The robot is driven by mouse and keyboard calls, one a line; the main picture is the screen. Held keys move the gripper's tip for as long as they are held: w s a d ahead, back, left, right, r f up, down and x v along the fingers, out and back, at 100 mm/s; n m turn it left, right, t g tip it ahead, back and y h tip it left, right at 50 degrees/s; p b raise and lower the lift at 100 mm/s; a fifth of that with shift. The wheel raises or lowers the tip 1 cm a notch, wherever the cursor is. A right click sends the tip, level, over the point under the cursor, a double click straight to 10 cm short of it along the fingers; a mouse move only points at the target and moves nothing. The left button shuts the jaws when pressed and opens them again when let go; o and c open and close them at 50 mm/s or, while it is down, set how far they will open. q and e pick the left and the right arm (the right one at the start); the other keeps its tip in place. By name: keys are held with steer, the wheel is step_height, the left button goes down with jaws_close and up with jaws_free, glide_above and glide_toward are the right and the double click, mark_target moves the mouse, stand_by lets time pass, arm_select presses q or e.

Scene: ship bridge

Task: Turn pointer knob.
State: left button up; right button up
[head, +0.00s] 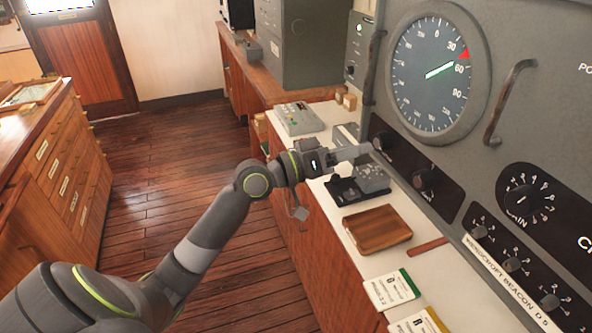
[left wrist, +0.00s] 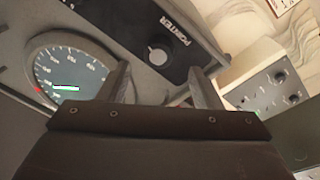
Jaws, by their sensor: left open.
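The pointer knob (left wrist: 158,50) is a dark round knob with a pale face, beside the label "POINTER" in the left wrist view. In the head view the pointer knob (head: 383,141) sits on a black plate below the large dial. My left gripper (head: 362,151) is open and points at this knob from the left. In the left wrist view the fingers of my left gripper (left wrist: 159,70) stand apart on either side of the knob, with nothing between them. Contact with the knob cannot be told. My right gripper is not in view.
The round dial (head: 432,72) has a green needle near a red mark, between 30 and 60. Another knob (head: 425,178) is to the right. A brown tray (head: 376,229) and a small dark device (head: 345,190) lie on the white counter below. A handle (head: 372,65) protrudes beside the dial.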

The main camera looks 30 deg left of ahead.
arm_select(q)
steer(key=b+v, duration=0.5)
steer(key=v, duration=0.7)
steer(key=shift+s+a, duration=0.15)
steer(key=shift+s, duration=0.15)
stand_by(0.4)
steer(key=shift+a, duration=0.1)
